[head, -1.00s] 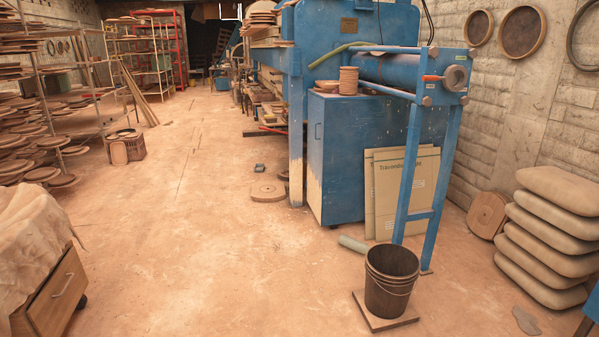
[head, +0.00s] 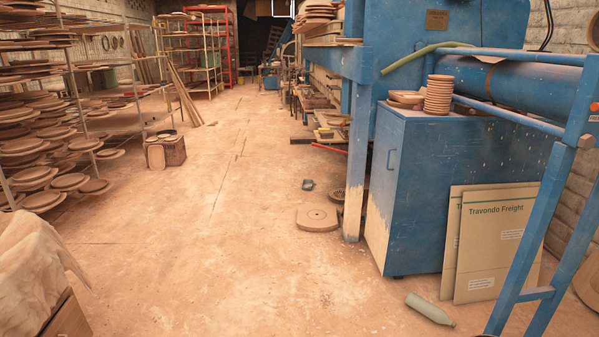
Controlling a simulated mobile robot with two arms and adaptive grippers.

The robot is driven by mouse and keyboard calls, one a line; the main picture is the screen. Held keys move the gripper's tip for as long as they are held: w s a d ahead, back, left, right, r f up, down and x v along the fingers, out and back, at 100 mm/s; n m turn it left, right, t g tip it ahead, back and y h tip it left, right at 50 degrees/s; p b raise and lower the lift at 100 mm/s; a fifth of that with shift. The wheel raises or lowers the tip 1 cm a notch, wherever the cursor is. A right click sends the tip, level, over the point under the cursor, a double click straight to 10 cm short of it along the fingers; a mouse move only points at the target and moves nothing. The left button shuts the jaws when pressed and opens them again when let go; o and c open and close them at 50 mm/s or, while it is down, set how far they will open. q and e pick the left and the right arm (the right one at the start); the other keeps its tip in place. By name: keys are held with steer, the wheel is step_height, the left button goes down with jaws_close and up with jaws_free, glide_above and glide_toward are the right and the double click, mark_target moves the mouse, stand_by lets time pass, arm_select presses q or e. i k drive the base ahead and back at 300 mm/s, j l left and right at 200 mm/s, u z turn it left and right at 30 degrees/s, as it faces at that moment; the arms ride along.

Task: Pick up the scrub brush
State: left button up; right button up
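I cannot make out a scrub brush for certain. A small dark grey-green object (head: 308,184) lies on the floor in the head view, left of the blue press leg, too small to identify. A small yellow item (head: 325,132) sits low among the things under the press, also too small to identify. Neither of my grippers is in view.
A round-topped slab (head: 317,218) lies by the press leg. A blue cabinet (head: 425,190), cardboard sheets (head: 500,240) and a green bottle (head: 430,308) stand or lie at right. Plate racks (head: 60,150) and a draped drawer unit (head: 35,265) line the left. The middle floor is clear.

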mark_target(323, 135)
steer(key=i, duration=1.85)
steer(key=i+z, duration=0.1)
steer(key=i, duration=0.5)
steer(key=i+j+z, duration=0.15)
steer(key=i, duration=0.4)
steer(key=i+j+z, duration=0.1)
steer(key=i, duration=0.45)
steer(key=i+j+z, duration=0.2)
steer(key=i, duration=0.3)
steer(key=i+z, duration=0.15)
steer(key=i, duration=0.35)
steer(key=i+j+z, duration=0.2)
steer(key=i, duration=0.3)
steer(key=j, duration=0.1)
